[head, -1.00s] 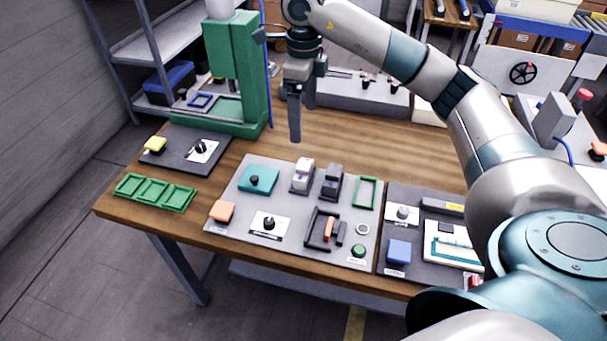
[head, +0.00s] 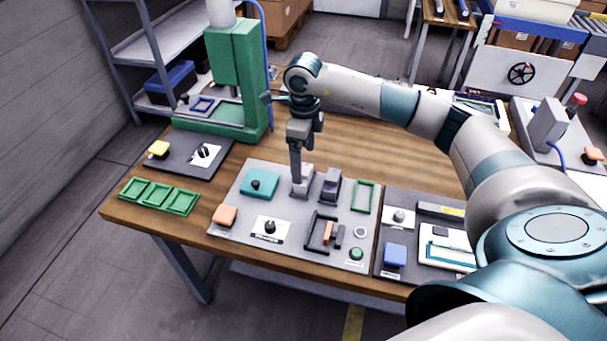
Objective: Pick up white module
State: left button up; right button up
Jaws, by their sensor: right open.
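The white module (head: 308,178) stands in its dark holder on the grey panel at the table's middle. It is partly hidden behind my right gripper. My right gripper (head: 297,178) points straight down with its fingertips at the module's top. It is open. From this angle I cannot tell whether the fingers touch the module or lie around it. My left gripper is not in view.
A dark module (head: 331,183) stands just right of the white one. A teal block (head: 260,183) with a black knob is to the left, and a green frame (head: 363,196) is to the right. A green press (head: 236,85) stands behind left. The wooden tabletop (head: 385,150) behind the panel is clear.

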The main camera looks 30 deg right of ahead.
aim_at(304, 170)
jog(key=shift+f, duration=0.3)
jog(key=shift+f+p, duration=0.6)
jog(key=shift+p, duration=0.05)
notch_tip(304, 170, down, 3)
jog(key=shift+f+p, duration=0.1)
jog(key=shift+p, duration=0.65)
jog(key=shift+f, duration=0.4)
jog(key=c, duration=1.2)
